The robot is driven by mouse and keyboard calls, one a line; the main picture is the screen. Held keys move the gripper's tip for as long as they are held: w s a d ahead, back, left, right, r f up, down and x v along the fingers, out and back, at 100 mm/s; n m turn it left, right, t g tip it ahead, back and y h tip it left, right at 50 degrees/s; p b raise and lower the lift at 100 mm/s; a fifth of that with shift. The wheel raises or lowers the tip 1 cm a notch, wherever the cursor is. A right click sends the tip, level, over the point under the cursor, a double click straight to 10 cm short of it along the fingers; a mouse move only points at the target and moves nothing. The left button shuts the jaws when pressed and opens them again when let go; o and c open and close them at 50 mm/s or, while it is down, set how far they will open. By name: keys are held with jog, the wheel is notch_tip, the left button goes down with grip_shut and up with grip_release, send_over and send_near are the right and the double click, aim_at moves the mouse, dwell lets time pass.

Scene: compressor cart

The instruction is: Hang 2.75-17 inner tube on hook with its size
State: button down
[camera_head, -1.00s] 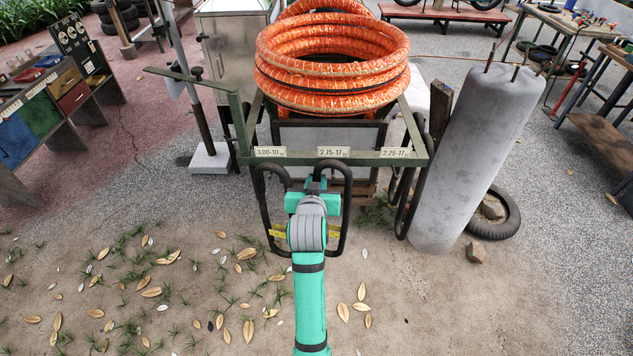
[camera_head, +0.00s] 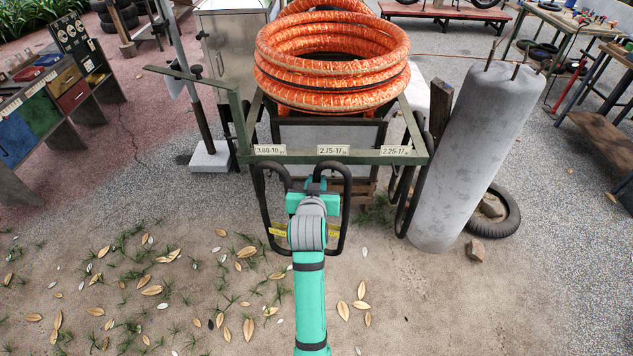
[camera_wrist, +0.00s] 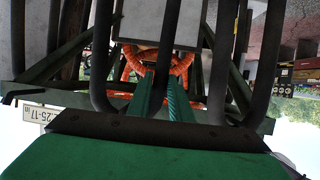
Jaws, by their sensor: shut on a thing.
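My gripper (camera_head: 315,186) is shut on a black inner tube (camera_head: 347,205), just below the front rail of the green rack. The tube hangs as a loop around the gripper, with yellow tags (camera_head: 277,231) on its lower sides; their print is too small to read. The rail's 2.75-17 label (camera_head: 333,150) is above and slightly right of the gripper. The hook under it is hidden, and I cannot tell whether the tube touches it. In the wrist view my fingers (camera_wrist: 162,97) show between dark tube bands (camera_wrist: 221,60).
The rail also carries a 3.00-10 label (camera_head: 270,150) and a 2.25-17 label (camera_head: 396,151). Black tubing (camera_head: 405,205) hangs at the rack's right end. Orange hose coils (camera_head: 335,75) lie on top. A grey cylinder (camera_head: 470,150) stands right. The ground in front is open.

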jog(key=c, duration=1.5)
grip_release()
jog(key=d+v, duration=0.1)
jog(key=v, duration=1)
jog(key=s+f+n+y, duration=0.1)
jog(key=s+f, duration=1.4)
jog(key=s, duration=0.3)
jog(key=shift+s+d+r+t, duration=0.1)
jog(key=shift+s+r+t, duration=0.25)
jog(key=shift+s, duration=3.45)
jog(key=shift+s+r+t, duration=0.3)
jog(key=shift+s+r, duration=0.05)
jog(key=shift+s, duration=3.5)
jog(key=shift+s+d+r+t, duration=0.1)
jog(key=shift+s+r+t, duration=0.25)
jog(key=shift+s, duration=3.45)
